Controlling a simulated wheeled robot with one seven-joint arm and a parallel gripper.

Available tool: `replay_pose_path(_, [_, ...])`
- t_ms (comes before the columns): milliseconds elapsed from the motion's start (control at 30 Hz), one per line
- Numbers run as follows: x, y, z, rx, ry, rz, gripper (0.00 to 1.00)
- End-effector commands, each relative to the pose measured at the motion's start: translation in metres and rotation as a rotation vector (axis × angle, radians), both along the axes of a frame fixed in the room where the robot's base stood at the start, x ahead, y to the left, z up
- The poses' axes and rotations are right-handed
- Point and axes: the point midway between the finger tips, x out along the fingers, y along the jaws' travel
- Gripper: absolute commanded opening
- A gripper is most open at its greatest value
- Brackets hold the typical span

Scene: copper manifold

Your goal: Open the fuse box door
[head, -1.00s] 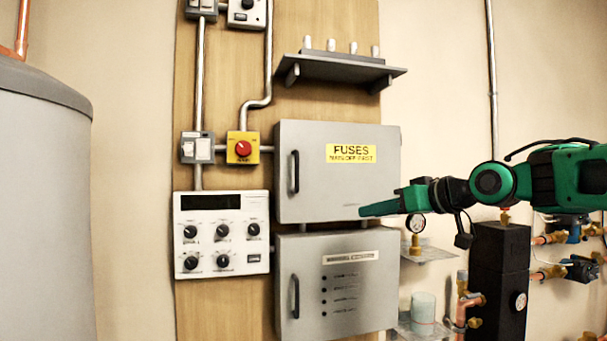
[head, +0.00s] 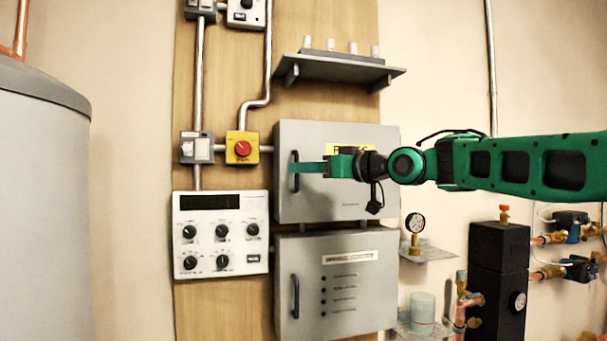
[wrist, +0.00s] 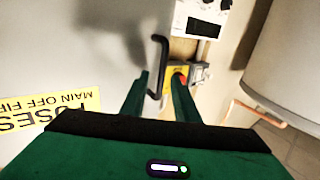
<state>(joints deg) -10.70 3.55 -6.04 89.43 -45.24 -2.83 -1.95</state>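The grey fuse box (head: 300,208) has a flat door, seen closed in the head view, with a black vertical handle (head: 294,184) on its left side. The yellow FUSES label is partly hidden by my arm; it shows upside down in the wrist view (wrist: 40,120). My gripper (head: 292,167) reaches across the door from the right, with its green fingertips at the handle. In the wrist view, the gripper's fingers (wrist: 159,88) are apart, one on each side of the handle (wrist: 161,62). Gaps show between the fingers and the handle, so contact is not clear.
A second grey box (head: 340,318) with its own black handle sits directly below. A white control panel (head: 222,216) and a yellow box with a red knob (head: 242,147) stand to the left. A grey shelf (head: 340,68) is above. A large grey tank (head: 45,210) stands far left.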

Motion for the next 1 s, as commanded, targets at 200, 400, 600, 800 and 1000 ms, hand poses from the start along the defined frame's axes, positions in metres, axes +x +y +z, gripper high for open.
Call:
replay_pose_path(200, [0.007, 0.009, 0.000, 0.000, 0.000, 0.000, 0.28])
replay_pose_path(400, [0.007, 0.009, 0.000, 0.000, 0.000, 0.000, 0.28])
replay_pose_path(600, [0.007, 0.009, 0.000, 0.000, 0.000, -0.001, 0.00])
replay_pose_path(800, [0.007, 0.009, 0.000, 0.000, 0.000, -0.001, 0.00])
replay_pose_path(1000, [-0.006, 0.017, 0.000, -0.001, 0.001, 0.014, 0.00])
